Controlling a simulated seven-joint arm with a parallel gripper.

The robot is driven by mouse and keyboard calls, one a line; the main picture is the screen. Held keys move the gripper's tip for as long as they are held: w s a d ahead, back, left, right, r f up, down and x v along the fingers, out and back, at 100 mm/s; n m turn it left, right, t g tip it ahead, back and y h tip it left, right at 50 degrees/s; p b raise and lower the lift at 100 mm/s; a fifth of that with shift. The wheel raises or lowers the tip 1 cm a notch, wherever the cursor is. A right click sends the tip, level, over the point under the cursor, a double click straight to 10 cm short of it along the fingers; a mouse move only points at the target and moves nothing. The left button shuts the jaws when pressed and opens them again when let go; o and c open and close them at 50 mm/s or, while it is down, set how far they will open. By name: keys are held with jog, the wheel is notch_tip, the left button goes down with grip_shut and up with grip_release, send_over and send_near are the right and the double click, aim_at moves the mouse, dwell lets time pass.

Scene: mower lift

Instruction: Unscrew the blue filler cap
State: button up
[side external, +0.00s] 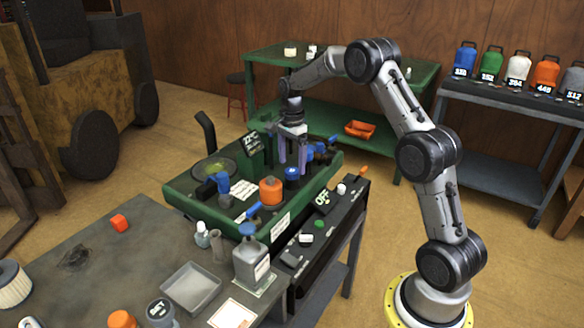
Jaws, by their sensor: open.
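The blue cap (292,172) sits on a dark round neck on the green mower deck (190,205), right of an orange round container. My gripper (293,166) points straight down at the cap. Its two purple fingers are apart, and the fingertips look to be on either side of the cap or just behind it. I cannot tell whether they touch it. The cap's front and top show between the fingers.
An orange container (270,190), a blue-handled valve (218,184) and a black sign (254,142) stand close by on the deck. A black panel (315,225) runs along the front. A grey bottle (250,262) and a tray (190,286) stand on the near bench.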

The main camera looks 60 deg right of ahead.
jog(key=shift+f, duration=1.3)
grip_shut()
grip_release()
